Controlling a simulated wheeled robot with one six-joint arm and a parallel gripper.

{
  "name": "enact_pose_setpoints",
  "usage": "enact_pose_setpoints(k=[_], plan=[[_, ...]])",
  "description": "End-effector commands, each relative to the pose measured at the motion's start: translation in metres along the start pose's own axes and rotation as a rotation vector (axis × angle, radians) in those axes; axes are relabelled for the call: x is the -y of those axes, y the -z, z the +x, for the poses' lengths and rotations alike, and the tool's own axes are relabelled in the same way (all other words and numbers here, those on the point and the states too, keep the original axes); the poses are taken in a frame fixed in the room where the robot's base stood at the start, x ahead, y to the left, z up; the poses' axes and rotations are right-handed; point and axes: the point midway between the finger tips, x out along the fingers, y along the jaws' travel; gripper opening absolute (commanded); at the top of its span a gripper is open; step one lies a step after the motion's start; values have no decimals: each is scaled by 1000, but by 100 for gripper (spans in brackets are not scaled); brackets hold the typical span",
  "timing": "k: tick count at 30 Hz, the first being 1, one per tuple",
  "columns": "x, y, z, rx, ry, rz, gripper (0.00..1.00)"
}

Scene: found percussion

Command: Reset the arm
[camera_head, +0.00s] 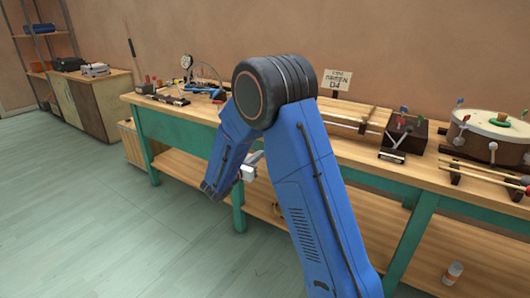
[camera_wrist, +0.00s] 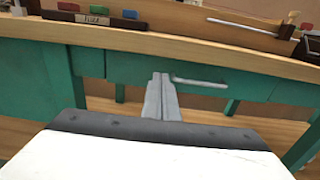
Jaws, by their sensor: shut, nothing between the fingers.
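My gripper (camera_wrist: 161,98) is shut and empty in the wrist view, its two grey fingers pressed together. It points at the front edge of the workbench (camera_wrist: 200,46), with the green frame below the top. In the head view my blue arm is raised and bent, with its elbow high in the middle. The forearm hangs down to the left, in front of the bench. The gripper (camera_head: 252,163) shows only partly there, beside the forearm; its fingertips are hard to make out.
The long workbench (camera_head: 372,158) holds a drum (camera_head: 490,127), a dark wooden box (camera_head: 405,133), mallets and a card sign (camera_head: 336,79). A jar (camera_head: 452,273) stands on the lower shelf. A cabinet (camera_head: 92,100) is at the left. The floor (camera_head: 80,220) at the left is clear.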

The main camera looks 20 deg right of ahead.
Motion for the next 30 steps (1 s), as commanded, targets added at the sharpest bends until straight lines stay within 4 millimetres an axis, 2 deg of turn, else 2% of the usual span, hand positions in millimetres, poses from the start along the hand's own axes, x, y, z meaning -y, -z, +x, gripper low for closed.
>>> enact_pose_setpoints(k=[3,9,16,19,23,30], plan=[[-1,0,-23,0,-4,1,0],[-1,0,-48,-1,-3,0,0],[0,0,-56,-1,0,0,0],[7,-4,-55,-10,16,15,0],[37,-17,-51,-51,81,81,0],[124,-43,-50,-180,275,290,0]])
